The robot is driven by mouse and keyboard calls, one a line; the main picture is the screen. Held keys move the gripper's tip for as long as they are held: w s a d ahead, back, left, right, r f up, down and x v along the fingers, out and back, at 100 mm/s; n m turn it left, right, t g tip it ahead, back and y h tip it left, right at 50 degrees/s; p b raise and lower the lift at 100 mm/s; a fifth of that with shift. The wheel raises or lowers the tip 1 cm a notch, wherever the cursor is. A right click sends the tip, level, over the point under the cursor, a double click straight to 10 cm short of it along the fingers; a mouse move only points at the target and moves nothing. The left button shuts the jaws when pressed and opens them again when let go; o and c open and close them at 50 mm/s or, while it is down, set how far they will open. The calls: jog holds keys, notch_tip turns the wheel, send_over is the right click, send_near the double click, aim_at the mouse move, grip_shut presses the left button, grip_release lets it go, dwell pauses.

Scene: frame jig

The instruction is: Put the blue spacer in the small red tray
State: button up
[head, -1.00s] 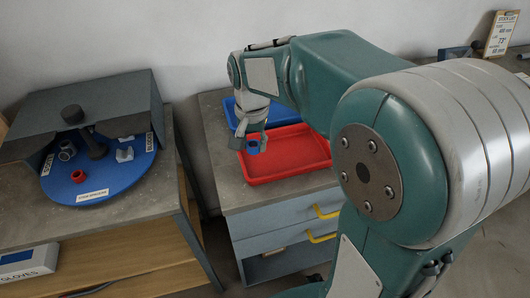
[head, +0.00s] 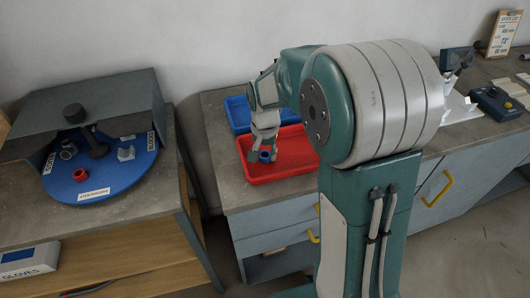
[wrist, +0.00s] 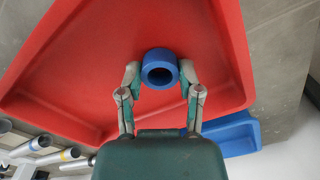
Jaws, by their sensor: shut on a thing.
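The blue spacer (head: 264,157) is a short ring with a round hole; in the wrist view (wrist: 160,68) its open end faces the camera. My gripper (head: 264,150) is shut on it, with one finger on each side in the wrist view (wrist: 161,76). The red tray (head: 301,160) is a shallow rectangular tray on the grey bench. The spacer is within the tray's outline in both views. I cannot tell whether it touches the tray floor. My arm hides part of the tray's right side in the head view.
A blue tray (head: 238,112) lies directly behind the red one. At left, a blue turntable (head: 115,181) under a grey hood holds a red ring (head: 79,174) and grey parts. A control box (head: 496,103) stands on the bench at right. Metal tubes (wrist: 32,145) show in the wrist view.

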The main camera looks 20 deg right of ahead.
aim_at(264, 155)
jog(key=o, duration=0.9)
jog(key=shift+a+f, duration=0.1)
jog(key=shift+a, duration=0.1)
jog(key=shift+o, duration=0.2)
jog(key=shift+d, duration=0.1)
jog(key=shift+r, duration=0.45)
notch_tip(264, 155, up, 11)
jog(key=s+r+n+t, duration=0.2)
jog(key=s+n, duration=0.1)
jog(key=s, duration=0.7)
jog(key=s+r+n+t, duration=0.1)
jog(key=s+n+t, duration=0.2)
jog(key=s, duration=0.8)
jog(key=shift+r+t, duration=0.3)
jog(key=shift+r, duration=0.05)
